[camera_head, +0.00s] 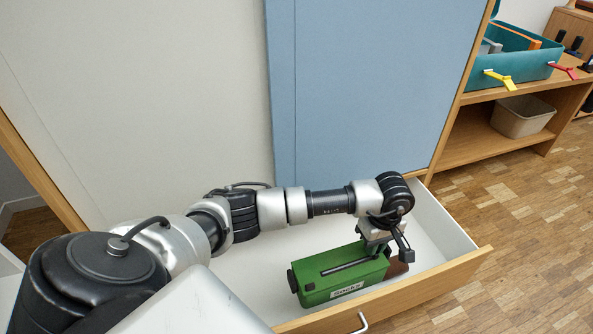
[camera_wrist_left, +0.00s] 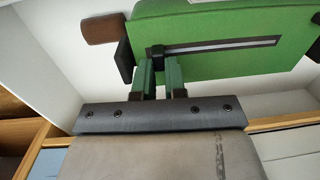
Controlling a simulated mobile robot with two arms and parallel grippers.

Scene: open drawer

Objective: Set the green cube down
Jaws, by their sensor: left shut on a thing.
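The only green object in the drawer is a long green box (camera_head: 335,280), not a plain cube, with a dark slot along its top and a white label on its front. It lies inside the open drawer (camera_head: 462,262); whether its underside touches the drawer floor is hidden. My left gripper (camera_head: 377,248) is at the box's right end, shut on it near the end of the slot. In the left wrist view the two fingers (camera_wrist_left: 160,66) meet a dark piece at the slot's end on the green box (camera_wrist_left: 230,65). My right gripper is not in view.
A brown piece (camera_head: 397,269) is at the box's right end. A pale blue panel (camera_head: 365,90) stands behind the drawer. At the right, a wooden shelf (camera_head: 480,143) holds a teal case (camera_head: 525,68) and a beige bin (camera_head: 522,117). The wooden floor at right is clear.

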